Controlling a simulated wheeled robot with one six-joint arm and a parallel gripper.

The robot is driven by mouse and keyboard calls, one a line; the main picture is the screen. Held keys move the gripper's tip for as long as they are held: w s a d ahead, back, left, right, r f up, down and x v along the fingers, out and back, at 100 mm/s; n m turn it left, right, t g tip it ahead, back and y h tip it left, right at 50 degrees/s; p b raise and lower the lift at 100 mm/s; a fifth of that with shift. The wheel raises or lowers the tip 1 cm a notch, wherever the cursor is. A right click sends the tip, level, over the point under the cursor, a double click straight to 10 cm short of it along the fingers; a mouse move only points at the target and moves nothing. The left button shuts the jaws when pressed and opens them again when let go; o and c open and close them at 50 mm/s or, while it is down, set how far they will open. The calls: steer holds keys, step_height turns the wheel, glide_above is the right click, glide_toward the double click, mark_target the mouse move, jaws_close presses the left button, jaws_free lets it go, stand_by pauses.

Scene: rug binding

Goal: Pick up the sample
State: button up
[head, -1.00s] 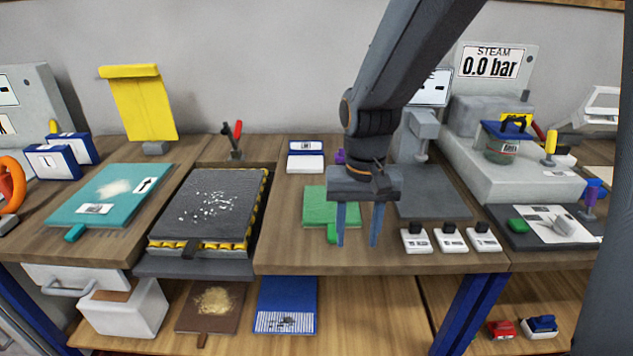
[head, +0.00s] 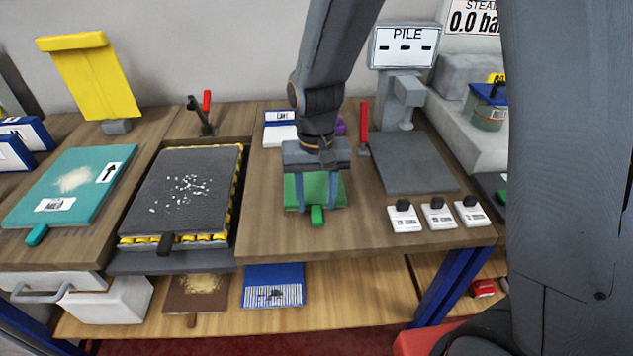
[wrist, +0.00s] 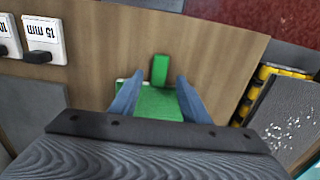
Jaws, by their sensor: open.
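A flat green sample (head: 325,188) with a green tab (head: 317,216) on its front edge lies on the wooden bench. My gripper (head: 331,206) is open and points down over it, one finger toward each side. In the wrist view the green sample (wrist: 158,103) shows between the blue fingers of my gripper (wrist: 157,92), its tab (wrist: 160,70) beyond them. The body of my gripper hides part of the sample. I cannot tell whether the fingertips touch the sample or the bench.
Left stand a black tray (head: 190,190) with white bits and a teal board (head: 80,185). Right are a grey pile gauge plate (head: 412,165) and several white blocks marked in mm (head: 404,220). A red-handled tool (head: 364,125) stands behind.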

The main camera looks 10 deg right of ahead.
steer(key=shift+d+f, duration=0.1)
steer(key=shift+f, duration=1)
jaws_close()
steer(key=shift+r, duration=0.1)
